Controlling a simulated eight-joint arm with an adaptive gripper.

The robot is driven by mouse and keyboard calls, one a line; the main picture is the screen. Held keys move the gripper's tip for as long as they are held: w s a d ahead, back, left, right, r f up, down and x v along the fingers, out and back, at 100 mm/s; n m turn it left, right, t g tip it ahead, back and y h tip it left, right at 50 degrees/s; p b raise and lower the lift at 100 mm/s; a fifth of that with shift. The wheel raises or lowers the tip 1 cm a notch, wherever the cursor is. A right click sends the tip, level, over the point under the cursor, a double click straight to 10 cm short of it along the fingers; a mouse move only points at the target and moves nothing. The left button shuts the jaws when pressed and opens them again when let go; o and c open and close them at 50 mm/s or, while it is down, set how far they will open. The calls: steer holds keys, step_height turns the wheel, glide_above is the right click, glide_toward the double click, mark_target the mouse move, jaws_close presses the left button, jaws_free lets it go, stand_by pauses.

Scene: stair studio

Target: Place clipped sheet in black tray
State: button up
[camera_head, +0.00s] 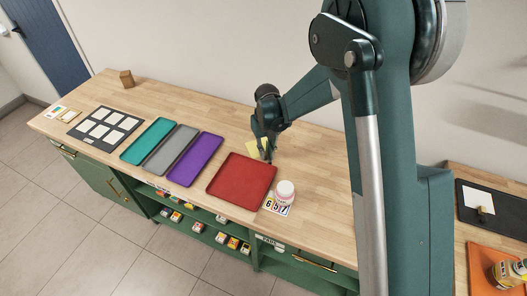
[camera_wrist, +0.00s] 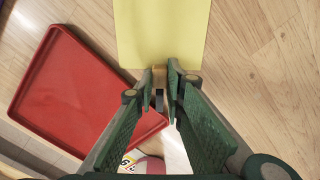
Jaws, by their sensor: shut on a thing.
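My gripper (camera_head: 266,152) is shut on a yellow sheet (camera_head: 255,149) above the wooden counter, just behind the red tray. In the wrist view the sheet (camera_wrist: 162,35) extends beyond my fingertips (camera_wrist: 161,92). A small dark and grey piece, perhaps the clip (camera_wrist: 159,99), shows between the fingers. A black tray (camera_head: 510,212) lies at the far right, beyond my arm column, with a small brown block-like object and a white patch on it. My gripper is far to the left of this tray. The wrist view does not show the black tray.
The red tray (camera_head: 241,180) lies close to my gripper, with a pink-and-white jar (camera_head: 285,191) on number cards beside it. Purple (camera_head: 194,159), grey and teal trays and a black card board (camera_head: 104,128) lie leftward. An orange tray (camera_head: 482,267) sits in front of the black tray.

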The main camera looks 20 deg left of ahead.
mark_target(266, 154)
step_height(266, 154, up, 10)
steer(key=shift+p, duration=0.3)
stand_by(0.4)
stand_by(0.8)
steer(key=w+d+f+n, duration=0.1)
steer(key=w+d+n, duration=0.3)
steer(key=d, duration=0.9)
steer(key=w+d+f+n+b, duration=0.1)
steer(key=w+d+n, duration=0.3)
steer(key=d+n, duration=0.5)
steer(key=w+d+f+n+b, duration=0.1)
steer(key=w+d+n, duration=0.3)
steer(key=d, duration=1.3)
steer(key=shift+w+f+n, duration=0.2)
steer(key=shift+f+n, duration=0.1)
steer(key=shift+n, duration=0.45)
steer(key=shift+w+f+n, duration=0.2)
steer(key=shift+f+n, duration=0.1)
steer(key=shift+n, duration=0.45)
steer(key=d+n, duration=0.2)
steer(key=d, duration=0.2)
steer(key=d+f+n, duration=0.1)
steer(key=d+n, duration=0.1)
steer(key=d, duration=0.3)
steer(key=d+n+b, duration=0.1)
steer(key=d+n, duration=0.1)
steer(key=d, duration=0.2)
steer(key=shift+s+d+f+n, duration=0.15)
steer(key=shift+s+n, duration=0.05)
steer(key=shift+n, duration=0.2)
